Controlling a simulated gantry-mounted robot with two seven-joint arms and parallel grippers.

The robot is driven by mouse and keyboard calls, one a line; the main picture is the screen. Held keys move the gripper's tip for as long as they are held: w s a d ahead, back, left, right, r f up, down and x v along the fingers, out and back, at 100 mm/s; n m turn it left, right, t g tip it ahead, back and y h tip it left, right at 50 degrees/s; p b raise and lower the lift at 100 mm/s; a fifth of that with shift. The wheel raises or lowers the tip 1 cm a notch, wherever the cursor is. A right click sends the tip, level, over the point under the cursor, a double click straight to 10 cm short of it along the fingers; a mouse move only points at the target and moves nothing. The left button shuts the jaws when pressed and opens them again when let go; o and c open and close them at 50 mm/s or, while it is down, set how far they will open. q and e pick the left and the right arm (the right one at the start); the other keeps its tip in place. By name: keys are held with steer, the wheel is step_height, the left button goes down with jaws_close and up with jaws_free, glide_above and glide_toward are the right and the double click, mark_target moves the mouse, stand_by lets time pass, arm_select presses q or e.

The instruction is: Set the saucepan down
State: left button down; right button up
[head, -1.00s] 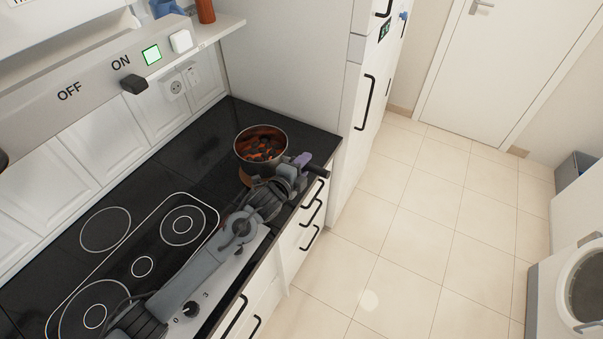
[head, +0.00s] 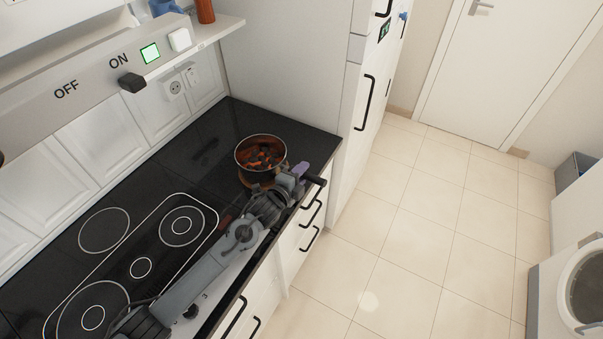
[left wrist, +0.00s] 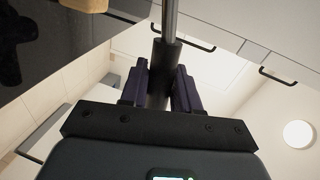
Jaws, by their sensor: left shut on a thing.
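The saucepan (head: 246,163) is a dark metal pot with orange and dark pieces of food inside. It is upright at the far right end of the black worktop. A brown round mat or board (head: 262,187) shows partly just under the pot. I cannot tell whether the pot touches it. My left gripper (head: 301,172) has purple fingers and is shut on the pot's dark handle, whose end sticks out to the right. In the left wrist view the gripper (left wrist: 168,88) clasps the dark handle (left wrist: 166,56), with a metal rod beyond it. My right gripper is not in view.
The black worktop (head: 200,150) is clear left of the pot. A hob with ringed cooking zones (head: 181,226) lies nearer. A tall white cabinet (head: 290,70) stands behind the pot. White drawers with black handles (head: 312,214) are below the front edge.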

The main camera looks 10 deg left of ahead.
arm_select(q)
steer(key=shift+r, duration=0.1)
steer(key=c, duration=0.8)
jaws_free()
